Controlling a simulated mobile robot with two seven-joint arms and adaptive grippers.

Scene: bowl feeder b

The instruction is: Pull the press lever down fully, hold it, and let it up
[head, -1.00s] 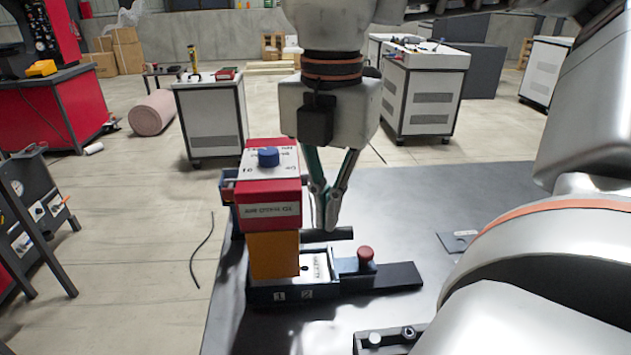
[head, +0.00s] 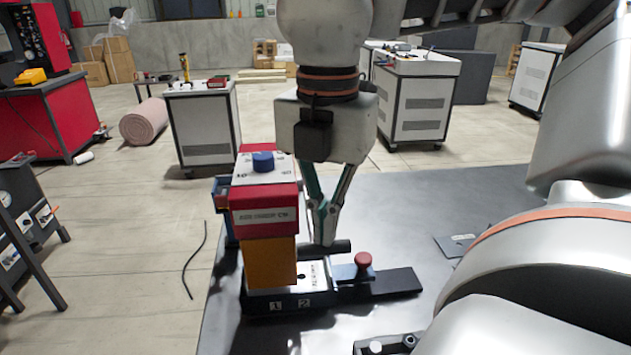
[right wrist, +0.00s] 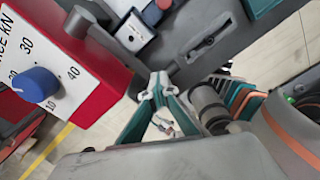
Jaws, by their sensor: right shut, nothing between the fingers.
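The press (head: 265,215) has a red head, a white dial face with a blue knob (head: 263,162), and an orange front block. It stands on the table's left part; its head also shows in the right wrist view (right wrist: 75,60). A short black bar, which looks like the lever's handle (head: 340,246), sticks out to the right of the press, low down. My right gripper (head: 324,240) points down just right of the press head, fingers shut and empty, tips close to the bar. I cannot tell whether they touch it. The lever's pivot is hidden. My left gripper is out of view.
A dark base with a red-knobbed slide (head: 363,262) lies at the press's foot. A small dark plate (head: 455,243) and a dark fixture (head: 385,342) lie farther right and in front. The dark tabletop (head: 400,215) is mostly clear behind.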

